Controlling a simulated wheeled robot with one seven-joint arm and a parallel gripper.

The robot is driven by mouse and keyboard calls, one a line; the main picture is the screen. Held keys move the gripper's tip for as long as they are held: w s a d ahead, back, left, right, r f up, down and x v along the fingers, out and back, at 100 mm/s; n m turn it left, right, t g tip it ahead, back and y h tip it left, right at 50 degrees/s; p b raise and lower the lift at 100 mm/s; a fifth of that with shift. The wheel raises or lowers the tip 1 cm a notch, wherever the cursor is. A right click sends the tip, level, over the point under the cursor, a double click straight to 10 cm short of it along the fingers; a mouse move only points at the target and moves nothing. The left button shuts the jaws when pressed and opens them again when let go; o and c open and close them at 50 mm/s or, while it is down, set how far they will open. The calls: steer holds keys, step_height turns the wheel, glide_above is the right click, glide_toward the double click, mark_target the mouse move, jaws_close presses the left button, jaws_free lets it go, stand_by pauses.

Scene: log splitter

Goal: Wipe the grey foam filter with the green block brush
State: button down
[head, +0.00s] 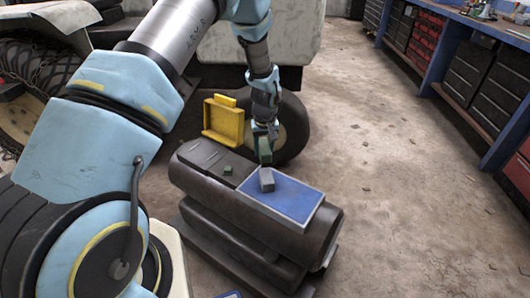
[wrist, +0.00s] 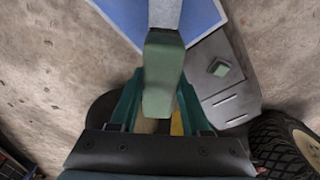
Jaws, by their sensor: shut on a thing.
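My gripper (head: 265,134) is shut on the green block brush (head: 264,153), which hangs down from the fingers above the machine. In the wrist view the brush (wrist: 163,72) sits between the two teal fingers. The grey foam filter (head: 267,180) is a small grey block on the blue panel, directly below the brush. In the wrist view the filter (wrist: 166,12) shows at the top edge, just beyond the brush's end. The brush end overlaps the filter in view, so I cannot tell whether they touch.
The blue panel (head: 290,199) has a light rim and lies on the dark machine body (head: 190,177). A small green button-like block (head: 228,170) sits left of it. A yellow open case (head: 223,121) stands behind, near a tyre (head: 293,128). Open floor lies right; a blue workbench (head: 440,70) is beyond.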

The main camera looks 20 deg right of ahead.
mark_target(264, 145)
steer(key=shift+r+p, duration=1.1)
steer(key=shift+r, duration=1.15)
